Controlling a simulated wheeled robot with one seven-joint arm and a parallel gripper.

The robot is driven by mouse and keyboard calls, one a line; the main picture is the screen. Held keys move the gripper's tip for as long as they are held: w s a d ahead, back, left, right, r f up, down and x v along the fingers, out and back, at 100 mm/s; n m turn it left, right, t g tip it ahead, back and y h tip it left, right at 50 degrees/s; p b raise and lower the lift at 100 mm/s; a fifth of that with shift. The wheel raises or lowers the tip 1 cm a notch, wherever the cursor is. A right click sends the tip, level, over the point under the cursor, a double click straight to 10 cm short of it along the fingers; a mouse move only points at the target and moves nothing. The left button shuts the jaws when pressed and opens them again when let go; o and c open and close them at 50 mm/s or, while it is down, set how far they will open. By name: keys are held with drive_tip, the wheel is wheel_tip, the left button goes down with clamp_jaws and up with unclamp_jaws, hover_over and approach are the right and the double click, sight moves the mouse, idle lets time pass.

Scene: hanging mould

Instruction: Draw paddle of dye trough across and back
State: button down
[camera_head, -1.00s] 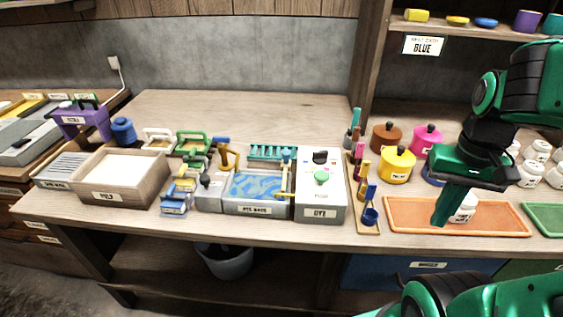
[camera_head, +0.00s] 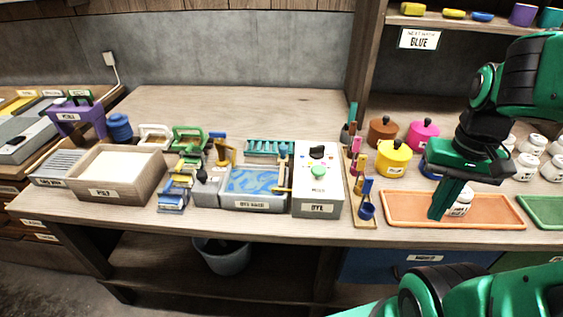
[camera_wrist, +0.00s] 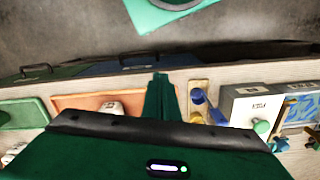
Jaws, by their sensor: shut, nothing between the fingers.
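The trough also shows at the right edge of the wrist view (camera_wrist: 301,110). My gripper (camera_head: 437,217) is shut and empty, pointing down over the left part of the orange tray, well to the right of the trough. It also shows in the wrist view (camera_wrist: 161,84).
A stand with blue and yellow tools (camera_head: 366,209) lies between my gripper and the DYE box. The orange tray (camera_head: 405,207) holds a white jar (camera_head: 462,203). Lidded pots, including a yellow one (camera_head: 393,158), stand behind.

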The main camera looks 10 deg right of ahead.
drive_tip(key=c, duration=2.1)
unclamp_jaws()
drive_tip(key=shift+s+r, duration=0.15)
drive_tip(key=shift+s, duration=0.05)
drive_tip(key=o, duration=0.5)
drive_tip(key=shift+n+t, duration=0.4)
drive_tip(key=shift+n, duration=0.5)
drive_tip(key=w, duration=0.1)
drive_tip(key=w+r, duration=0.1)
drive_tip(key=w, duration=0.2)
drive_tip(key=shift+a+r, duration=0.25)
drive_tip(key=shift+a, duration=0.1)
drive_tip(key=shift+o, duration=0.2)
drive_tip(key=n+t+y, duration=0.2)
drive_tip(key=n+t, duration=0.1)
drive_tip(key=n, duration=0.7)
approach(284, 146)
drive_tip(key=x, duration=0.8)
drive_tip(key=shift+s+a+f, duration=0.1)
drive_tip(key=shift+a+f, duration=0.05)
drive_tip(key=shift+f, duration=0.1)
clamp_jaws()
